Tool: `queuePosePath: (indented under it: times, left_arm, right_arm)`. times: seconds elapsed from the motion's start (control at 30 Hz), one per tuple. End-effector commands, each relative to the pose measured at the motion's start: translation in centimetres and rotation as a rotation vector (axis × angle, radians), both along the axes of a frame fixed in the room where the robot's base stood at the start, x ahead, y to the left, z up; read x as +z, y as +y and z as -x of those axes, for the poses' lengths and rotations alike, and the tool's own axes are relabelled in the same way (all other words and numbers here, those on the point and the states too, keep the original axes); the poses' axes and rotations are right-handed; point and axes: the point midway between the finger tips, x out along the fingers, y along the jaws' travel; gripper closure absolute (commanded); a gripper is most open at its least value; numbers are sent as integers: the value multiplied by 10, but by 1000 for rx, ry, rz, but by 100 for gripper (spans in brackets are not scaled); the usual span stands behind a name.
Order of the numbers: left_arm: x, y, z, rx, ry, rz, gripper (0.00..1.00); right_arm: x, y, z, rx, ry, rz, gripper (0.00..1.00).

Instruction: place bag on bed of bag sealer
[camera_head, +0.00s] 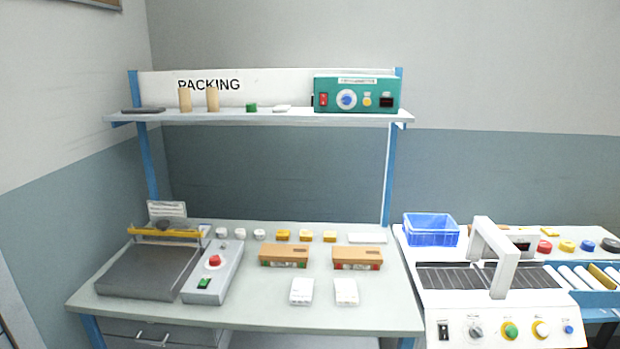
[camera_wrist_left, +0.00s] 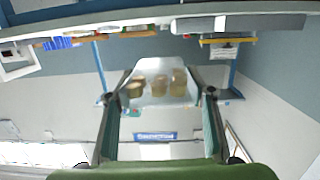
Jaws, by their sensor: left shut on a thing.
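The bag sealer's grey flat bed (camera_head: 148,272) lies at the left end of the packing bench in the head view, with a yellow sealing bar (camera_head: 165,233) across its back edge. A control box (camera_head: 213,272) with a red button and a green switch sits at its right. In the left wrist view, my left gripper (camera_wrist_left: 161,97) is shut on a clear bag (camera_wrist_left: 160,70) holding several tan round pieces. The sealer's yellow bar (camera_wrist_left: 228,41) shows upside down near the top of that view, apart from the bag. Neither gripper shows in the head view.
The bench (camera_head: 260,312) carries brown cartons (camera_head: 284,256), white packs (camera_head: 301,291) and a row of small white and yellow blocks behind. A shelf (camera_head: 220,116) overhangs the back. A white arched machine (camera_head: 505,265) and blue crate (camera_head: 431,230) stand right. The sealer bed looks bare.

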Motion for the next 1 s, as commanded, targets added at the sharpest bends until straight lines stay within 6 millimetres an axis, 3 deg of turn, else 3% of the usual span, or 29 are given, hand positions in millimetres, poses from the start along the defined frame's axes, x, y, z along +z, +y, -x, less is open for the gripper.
queuePosePath:
  times: [0.17,0.4,0.53,0.77,0.87,1.0]
  left_arm:
    - [53,0,43,-102,-1,-4,74]
    - [119,-37,98,-294,0,-3,74]
    - [140,-56,120,-375,0,0,74]
    - [152,-68,134,-425,0,0,74]
    - [146,-62,126,-400,0,2,74]
    - [120,-39,99,-304,0,5,74]
  right_arm:
    - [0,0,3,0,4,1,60]
    - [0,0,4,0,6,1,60]
    - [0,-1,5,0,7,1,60]
    - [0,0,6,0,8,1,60]
    - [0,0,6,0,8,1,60]
    - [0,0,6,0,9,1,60]
